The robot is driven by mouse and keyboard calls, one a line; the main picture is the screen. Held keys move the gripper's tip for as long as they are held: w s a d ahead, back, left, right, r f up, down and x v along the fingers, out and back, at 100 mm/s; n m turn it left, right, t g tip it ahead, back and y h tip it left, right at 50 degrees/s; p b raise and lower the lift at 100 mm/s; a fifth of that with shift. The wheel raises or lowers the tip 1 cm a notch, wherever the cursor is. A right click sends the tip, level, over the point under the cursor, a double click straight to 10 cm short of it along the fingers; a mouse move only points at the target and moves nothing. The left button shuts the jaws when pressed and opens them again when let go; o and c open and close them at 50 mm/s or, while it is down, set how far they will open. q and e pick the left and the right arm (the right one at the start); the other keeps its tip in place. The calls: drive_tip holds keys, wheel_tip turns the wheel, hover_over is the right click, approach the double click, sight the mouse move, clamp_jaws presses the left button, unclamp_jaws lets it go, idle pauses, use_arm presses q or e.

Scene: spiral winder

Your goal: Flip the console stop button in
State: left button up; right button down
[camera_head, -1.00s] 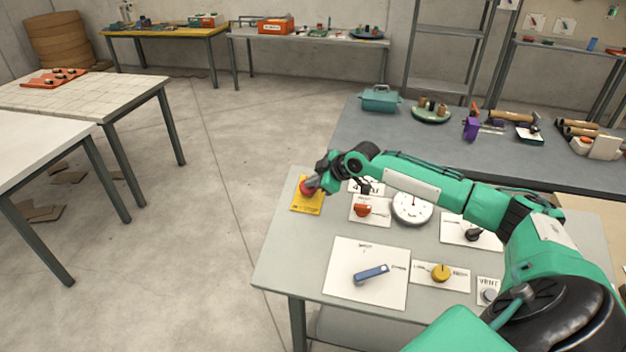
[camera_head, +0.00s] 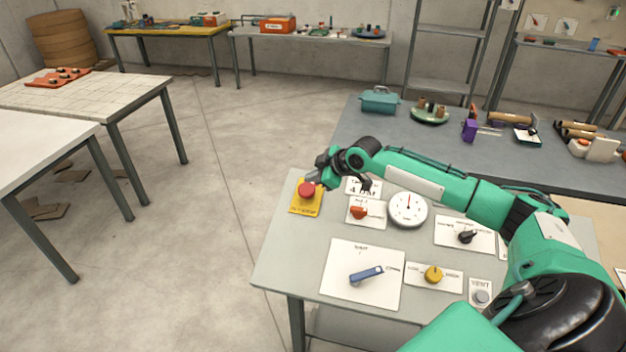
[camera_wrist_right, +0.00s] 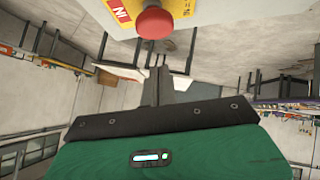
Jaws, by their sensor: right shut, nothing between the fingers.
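The stop button is a red mushroom head (camera_head: 306,188) on a yellow plate (camera_head: 304,208) at the far left corner of the console table. In the right wrist view the red button (camera_wrist_right: 155,22) shows at the top, below the yellow plate (camera_wrist_right: 200,8). My right gripper (camera_head: 314,178) is shut and empty, just beside and above the button at its upper right. In the right wrist view its shut fingers (camera_wrist_right: 158,75) point toward the button, with a small gap showing between them and it. My left gripper is not in view.
The console table (camera_head: 285,260) also holds a red knob (camera_head: 359,212), a white dial gauge (camera_head: 408,208), a black knob (camera_head: 467,236), a blue lever (camera_head: 367,275), a yellow knob (camera_head: 433,273) and a grey vent button (camera_head: 481,297). A grey bench (camera_head: 420,140) with several items stands behind.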

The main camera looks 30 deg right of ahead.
drive_tip(key=b+v, duration=0.2)
drive_tip(key=v, duration=0.6)
drive_tip(key=shift+b, duration=0.4)
drive_tip(key=shift+s+r, duration=0.1)
